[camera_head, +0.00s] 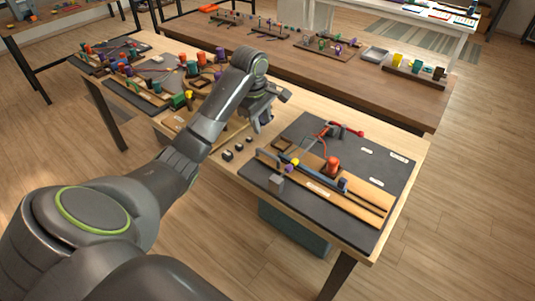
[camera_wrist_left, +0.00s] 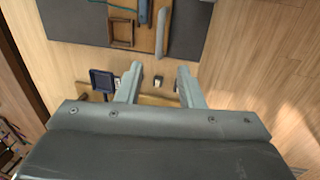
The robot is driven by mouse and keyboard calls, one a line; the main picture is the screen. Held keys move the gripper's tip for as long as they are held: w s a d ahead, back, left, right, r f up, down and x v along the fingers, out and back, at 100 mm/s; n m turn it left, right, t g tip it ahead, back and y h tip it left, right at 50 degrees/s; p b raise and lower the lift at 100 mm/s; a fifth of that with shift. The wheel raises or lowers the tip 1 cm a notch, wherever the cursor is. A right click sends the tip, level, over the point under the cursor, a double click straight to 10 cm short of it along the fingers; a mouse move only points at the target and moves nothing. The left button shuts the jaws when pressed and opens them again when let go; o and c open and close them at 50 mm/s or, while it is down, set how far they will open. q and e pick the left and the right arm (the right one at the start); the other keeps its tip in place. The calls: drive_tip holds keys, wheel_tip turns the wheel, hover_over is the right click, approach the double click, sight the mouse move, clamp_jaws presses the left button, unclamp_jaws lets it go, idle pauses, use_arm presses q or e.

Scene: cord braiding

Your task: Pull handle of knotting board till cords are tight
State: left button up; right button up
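The knotting board (camera_head: 364,201) is a wooden slab with dark slots, lying on a dark mat (camera_head: 290,145) at the right of the table. An upright red-orange peg (camera_head: 333,164) and small purple and yellow pieces stand along it. A red cord-like piece (camera_head: 324,131) lies at the mat's far side. My left gripper (camera_head: 262,122) is above the table, left of the mat. In the left wrist view its fingers (camera_wrist_left: 157,78) are apart with nothing held. My right gripper is in neither view.
Boards with coloured spools (camera_head: 192,68) are at the left. A brown table (camera_head: 300,72) stands behind. The mat's right part is mostly clear.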

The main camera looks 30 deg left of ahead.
sight(268, 154)
use_arm(q)
drive_tip(key=w+f, duration=0.1)
drive_tip(key=f, duration=0.8)
drive_tip(key=w+f, duration=0.1)
drive_tip(key=f, duration=0.3)
drive_tip(key=shift+w+d+f+p, duration=0.15)
drive_tip(key=shift+w+f+p, duration=0.15)
clamp_jaws()
